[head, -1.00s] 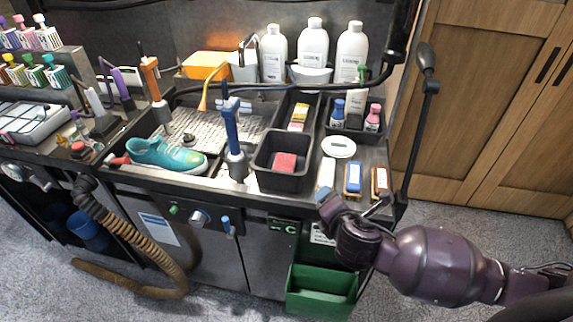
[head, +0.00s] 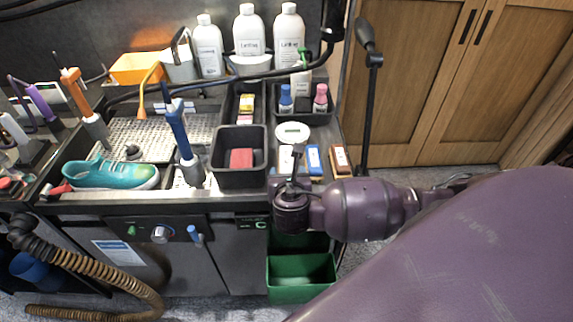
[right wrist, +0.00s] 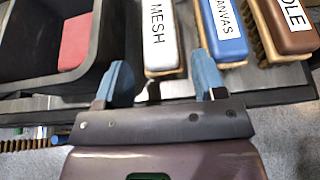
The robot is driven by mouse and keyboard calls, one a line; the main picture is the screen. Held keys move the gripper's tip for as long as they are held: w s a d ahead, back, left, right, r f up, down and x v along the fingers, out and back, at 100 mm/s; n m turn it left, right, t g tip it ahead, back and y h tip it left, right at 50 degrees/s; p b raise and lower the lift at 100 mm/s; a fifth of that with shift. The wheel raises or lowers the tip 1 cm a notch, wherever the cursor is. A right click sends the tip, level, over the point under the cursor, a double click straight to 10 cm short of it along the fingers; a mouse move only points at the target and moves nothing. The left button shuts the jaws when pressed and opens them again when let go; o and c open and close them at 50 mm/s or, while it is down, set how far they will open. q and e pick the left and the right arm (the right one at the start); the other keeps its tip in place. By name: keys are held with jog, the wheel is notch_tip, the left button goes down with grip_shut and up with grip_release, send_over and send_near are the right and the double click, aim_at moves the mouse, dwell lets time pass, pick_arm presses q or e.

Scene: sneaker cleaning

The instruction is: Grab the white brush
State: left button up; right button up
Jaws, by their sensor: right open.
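The white brush labelled MESH (right wrist: 159,38) lies at the front right of the workbench, its near end facing my right gripper (right wrist: 160,78). The gripper is open, with one blue fingertip on each side of the brush's near end; I cannot tell whether they touch it. In the head view the white brush (head: 285,157) is partly hidden by my right gripper (head: 295,163), which is at the bench's front edge. My left gripper is not in view.
The blue CANVAS brush (right wrist: 224,30) and the brown brush (right wrist: 288,22) lie close to the right. A black bin (head: 226,178) with a red block (head: 241,158) stands to the left. A white round dish (head: 292,132) is behind. A green bin (head: 300,272) is below.

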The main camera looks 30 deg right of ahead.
aim_at(287, 169)
jog(key=shift+x, duration=2.95)
jog(key=shift+s, duration=0.1)
jog(key=c, duration=0.7)
